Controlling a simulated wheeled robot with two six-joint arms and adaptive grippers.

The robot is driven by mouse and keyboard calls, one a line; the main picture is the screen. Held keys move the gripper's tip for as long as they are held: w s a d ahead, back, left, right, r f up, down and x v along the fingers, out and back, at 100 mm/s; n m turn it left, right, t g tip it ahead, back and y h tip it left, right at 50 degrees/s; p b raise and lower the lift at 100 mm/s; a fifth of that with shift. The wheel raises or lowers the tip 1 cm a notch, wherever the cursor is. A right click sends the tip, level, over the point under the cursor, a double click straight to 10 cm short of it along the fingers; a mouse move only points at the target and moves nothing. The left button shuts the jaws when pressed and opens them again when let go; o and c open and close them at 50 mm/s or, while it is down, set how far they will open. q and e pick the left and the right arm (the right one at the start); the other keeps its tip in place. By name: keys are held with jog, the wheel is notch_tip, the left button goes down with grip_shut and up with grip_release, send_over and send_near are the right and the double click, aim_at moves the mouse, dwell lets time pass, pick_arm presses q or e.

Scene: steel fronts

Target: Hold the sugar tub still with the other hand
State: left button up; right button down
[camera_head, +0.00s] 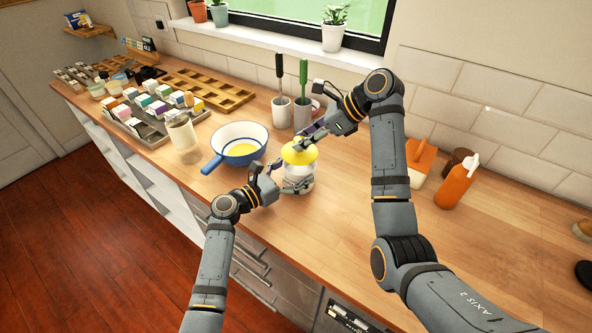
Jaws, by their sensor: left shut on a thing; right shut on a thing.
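The sugar tub (297,174) is a clear, pale container with a yellow lid (297,155) on top, standing upright on the wooden counter. My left gripper (291,183) is shut on the tub's body from the front left. My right gripper (303,145) comes from above right and is shut on the yellow lid. The fingers hide parts of the tub and lid. I cannot tell whether the lid sits tight on the tub.
A blue-handled pan (222,136) with yellow contents is just left of the tub, and a glass jar (183,138) beyond it. Two utensil holders (281,113) stand behind. An orange bottle (456,181) stands at right. The counter's right front is clear.

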pick_arm(q)
jog(key=shift+s+f, duration=0.1)
jog(key=shift+f, duration=0.25)
jog(key=o, duration=1.1)
jog(key=shift+c, duration=0.2)
jog(key=shift+o, duration=1)
jog(key=shift+w+r, duration=0.1)
jog(key=shift+w, duration=0.1)
pick_arm(e)
jog(key=w+d+r, duration=0.2)
jog(key=d+r, duration=0.1)
jog(key=d, duration=0.4)
jog(key=shift+d+r, duration=0.35)
jog(key=shift+d, duration=0.05)
pick_arm(q)
jog(key=shift+r, duration=0.1)
jog(key=v, duration=1.1)
jog(key=shift+s+a, duration=0.3)
jog(key=shift+a, duration=0.1)
